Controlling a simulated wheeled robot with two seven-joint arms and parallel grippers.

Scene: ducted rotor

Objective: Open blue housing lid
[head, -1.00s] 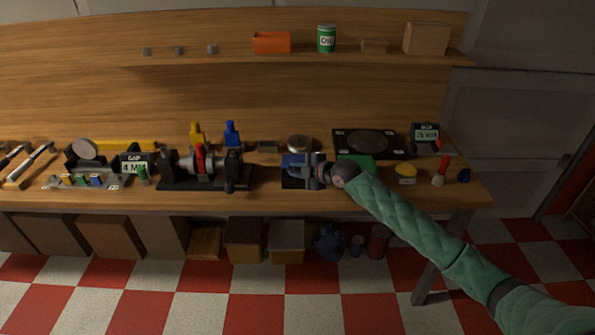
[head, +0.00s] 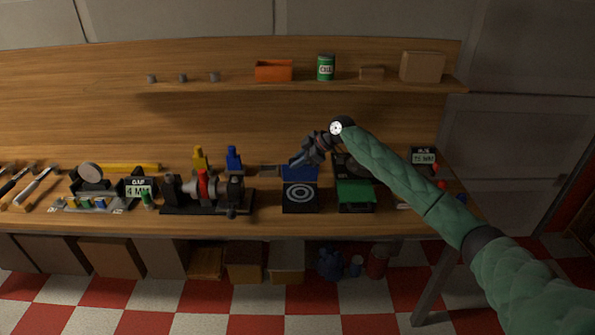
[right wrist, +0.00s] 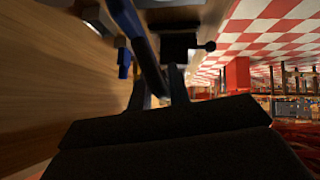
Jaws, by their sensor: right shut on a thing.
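The blue housing lid (head: 301,173) stands raised at the back of its dark housing (head: 300,207). The open housing shows a round part with pale rings (head: 300,193). My right gripper (head: 294,162) is shut on the lid at its upper edge. In the right wrist view the lid (right wrist: 138,35) is a dark blue strip running down to the fingers (right wrist: 160,92). My left gripper is not in view.
A green-topped box (head: 355,192) stands right of the housing. A stand with a red-ringed rotor (head: 206,188) is to the left, with yellow (head: 199,160) and blue (head: 234,160) bottle-like items behind it. A shelf (head: 300,87) runs above the bench.

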